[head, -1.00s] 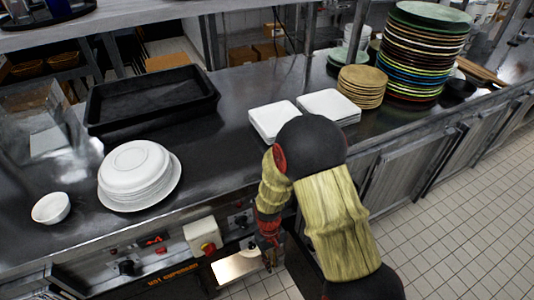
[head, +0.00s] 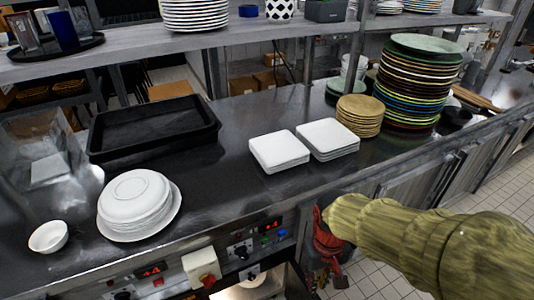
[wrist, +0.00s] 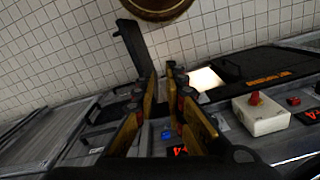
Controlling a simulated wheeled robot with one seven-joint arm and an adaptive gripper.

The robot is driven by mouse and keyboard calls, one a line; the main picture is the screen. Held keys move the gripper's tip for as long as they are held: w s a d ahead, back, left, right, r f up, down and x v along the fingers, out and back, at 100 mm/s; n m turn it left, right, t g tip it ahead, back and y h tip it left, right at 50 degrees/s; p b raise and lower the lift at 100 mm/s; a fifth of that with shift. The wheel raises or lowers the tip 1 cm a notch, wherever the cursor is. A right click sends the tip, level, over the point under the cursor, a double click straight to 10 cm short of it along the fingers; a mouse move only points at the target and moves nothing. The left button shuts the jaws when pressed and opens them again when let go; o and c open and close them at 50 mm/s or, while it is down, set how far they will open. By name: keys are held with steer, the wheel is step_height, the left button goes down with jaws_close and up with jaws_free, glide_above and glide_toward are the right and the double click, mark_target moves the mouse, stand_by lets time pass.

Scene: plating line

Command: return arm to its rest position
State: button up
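My arm reaches in from the right of the head view, covered in a yellowish sleeve. My gripper (head: 332,283) hangs low in front of the counter's front panel, small and partly hidden in that view. In the wrist view my gripper (wrist: 164,78) shows two yellow-and-dark fingers with a gap between their tips and nothing held. It points toward the panel and the tiled floor.
Tiled floor (head: 480,210) lies right.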

steer(key=s+d+r+m+t, duration=0.1)
steer(key=s+d+r+t, duration=0.1)
steer(key=r, duration=0.5)
steer(key=s+d+r+m+t, duration=0.1)
steer(key=d+r+t, duration=0.3)
steer(key=r, duration=0.4)
steer(key=shift+s+d+r+p, duration=0.25)
steer(key=shift+s+p, duration=0.15)
steer(key=shift+s, duration=0.15)
